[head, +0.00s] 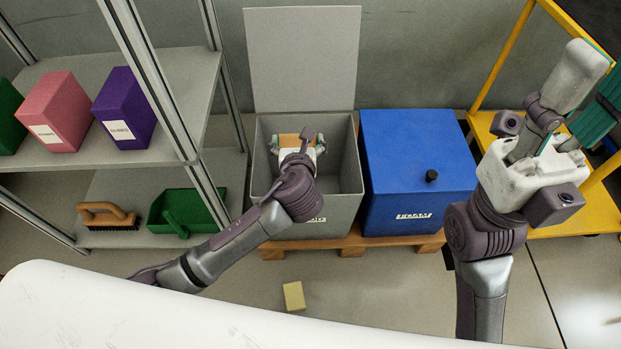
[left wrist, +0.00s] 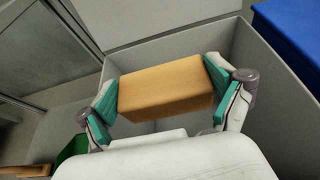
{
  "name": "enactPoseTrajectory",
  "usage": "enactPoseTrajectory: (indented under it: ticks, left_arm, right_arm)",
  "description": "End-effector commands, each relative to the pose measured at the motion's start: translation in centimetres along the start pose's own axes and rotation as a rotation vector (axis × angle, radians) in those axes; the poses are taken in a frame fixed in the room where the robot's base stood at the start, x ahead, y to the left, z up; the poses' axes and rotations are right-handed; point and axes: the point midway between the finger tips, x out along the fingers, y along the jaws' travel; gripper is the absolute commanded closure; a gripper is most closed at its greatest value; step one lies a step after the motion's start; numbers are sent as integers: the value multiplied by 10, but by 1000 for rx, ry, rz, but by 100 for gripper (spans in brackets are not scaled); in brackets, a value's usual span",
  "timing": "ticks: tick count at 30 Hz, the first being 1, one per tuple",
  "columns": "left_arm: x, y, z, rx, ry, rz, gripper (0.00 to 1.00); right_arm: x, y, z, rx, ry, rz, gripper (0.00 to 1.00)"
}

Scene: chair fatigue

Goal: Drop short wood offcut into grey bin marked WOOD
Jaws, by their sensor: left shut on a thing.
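The short wood offcut (left wrist: 166,92) is an orange-brown block, held crosswise between the teal pads of my left gripper (left wrist: 163,95). In the head view, my left gripper (head: 297,141) is shut on the offcut (head: 289,140) over the open grey bin (head: 347,205). The bin's lid stands up at the back. The grey bin walls (left wrist: 262,95) surround the gripper in the left wrist view. My right gripper (head: 570,115) is raised at the right; its jaw state is unclear.
A closed blue bin (head: 410,165) stands right of the grey bin, both on a wooden pallet (head: 350,243). A yellowish block (head: 293,296) lies on the floor in front. A shelf (head: 190,72) with boxes is left; a yellow trolley (head: 550,215) is right.

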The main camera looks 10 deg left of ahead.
Motion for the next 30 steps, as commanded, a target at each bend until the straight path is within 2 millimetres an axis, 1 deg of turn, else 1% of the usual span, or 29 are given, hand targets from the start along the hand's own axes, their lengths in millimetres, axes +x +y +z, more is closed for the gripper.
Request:
enactPoseTrajectory:
  ticks: [1,4,15,16,17,26,30]
  left_arm:
    - [3,0,-6,-1,-1,0,43]
    - [4,0,-9,-1,-1,0,43]
    - [4,0,-9,-1,-1,0,43]
    - [4,0,-9,-1,-1,0,6]
    - [4,0,-9,-1,-1,0,1]
    - [4,0,-10,0,0,0,0]
    - [-3,0,-10,-1,0,-2,0]
  right_arm:
    - [-1,-1,-1,-2,19,-6,60]
    - [3,-1,-2,-4,34,-13,60]
    - [8,-2,-2,-6,43,-18,60]
    - [8,-2,-2,-6,43,-18,60]
    - [8,-2,-2,-6,43,-18,60]
    - [8,-2,-2,-6,43,-18,60]
    - [7,-1,-2,-6,42,-17,60]
